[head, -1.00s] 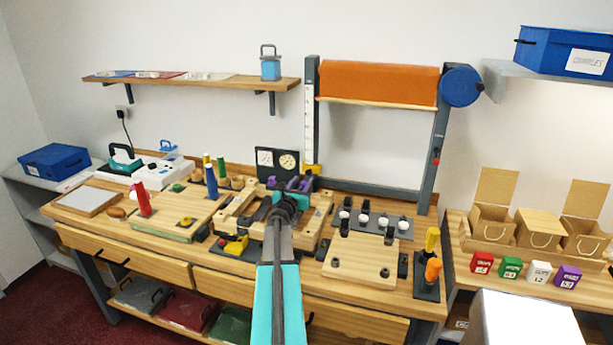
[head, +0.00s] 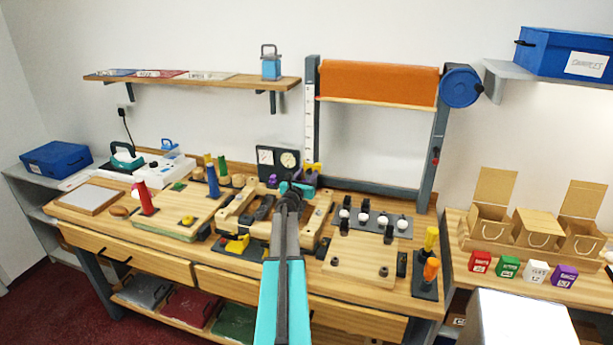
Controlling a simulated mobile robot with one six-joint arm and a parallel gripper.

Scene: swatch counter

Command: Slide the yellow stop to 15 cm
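The yellow stop (head: 313,168) sits low on the white scale strip (head: 310,125) on the left post of the roll frame. The scale's numbers are too small to read. My arm hides part of the wooden fixture below.
An orange roll (head: 378,83) with a blue end disc (head: 461,87) hangs on the frame above. A black gauge box (head: 278,161) stands close behind my gripper. Red and blue upright handles stand to the left; a wooden plate (head: 360,262) and knob strip lie to the right.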

